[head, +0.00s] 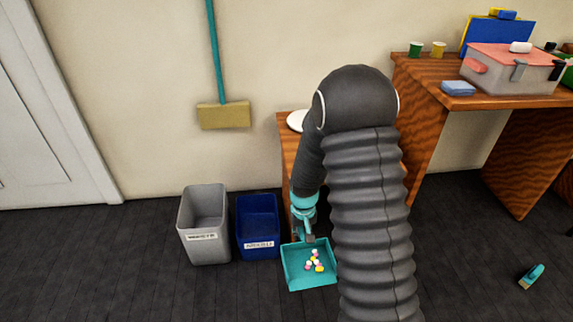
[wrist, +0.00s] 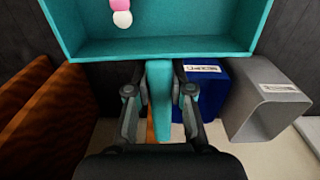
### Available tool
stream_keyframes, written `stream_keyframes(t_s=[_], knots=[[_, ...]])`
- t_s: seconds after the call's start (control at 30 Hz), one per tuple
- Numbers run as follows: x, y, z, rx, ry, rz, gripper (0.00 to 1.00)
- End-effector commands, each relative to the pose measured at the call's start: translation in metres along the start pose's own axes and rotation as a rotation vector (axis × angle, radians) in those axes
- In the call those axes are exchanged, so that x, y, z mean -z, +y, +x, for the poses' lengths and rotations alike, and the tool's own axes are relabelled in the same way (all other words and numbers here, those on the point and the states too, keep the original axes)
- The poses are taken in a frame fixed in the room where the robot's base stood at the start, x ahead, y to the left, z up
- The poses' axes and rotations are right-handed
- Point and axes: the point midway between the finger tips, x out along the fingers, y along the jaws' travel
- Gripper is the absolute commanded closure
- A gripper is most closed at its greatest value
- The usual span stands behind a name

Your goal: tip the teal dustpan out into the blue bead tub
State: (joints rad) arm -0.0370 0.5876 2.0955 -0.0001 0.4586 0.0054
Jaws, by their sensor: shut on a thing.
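The teal dustpan (head: 297,274) holds several pink, white and yellow beads (head: 315,263) in its pan. It is off to the right of the blue bead tub (head: 258,228) in the head view, and looks roughly level. My gripper (head: 309,238) is shut on the dustpan's handle. In the wrist view, the handle (wrist: 160,100) runs between the fingers, and the pan (wrist: 200,47) fills the top with two beads (wrist: 121,12) showing. The blue tub (wrist: 207,88) shows there right of the fingers, with a white label. Its inside bottom cannot be made out.
A grey bin (head: 205,225) with a white label stands directly left of the blue tub. A wooden table (head: 287,150) is behind my arm, and a larger wooden desk (head: 430,130) is at right. A broom (head: 224,114) hangs on the wall. A small teal brush (head: 532,276) lies on the dark floor.

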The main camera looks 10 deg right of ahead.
Motion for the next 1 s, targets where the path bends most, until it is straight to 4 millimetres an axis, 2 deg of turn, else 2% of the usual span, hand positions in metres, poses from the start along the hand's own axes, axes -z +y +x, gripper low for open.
stream_keyframes(t_s=[0.03,0.23,0.4,0.57,0.7,1.0], knots=[[0.003,-0.007,0.013,0.000,-0.005,-0.016,1.00],[0.044,-0.036,0.057,0.000,-0.002,-0.015,1.00],[0.083,-0.055,0.080,0.000,0.001,0.083,1.00],[0.106,-0.064,0.086,0.000,0.002,0.171,1.00],[0.121,-0.066,0.084,0.000,0.002,0.243,1.00],[0.135,-0.068,0.075,0.000,0.001,0.361,1.00]])
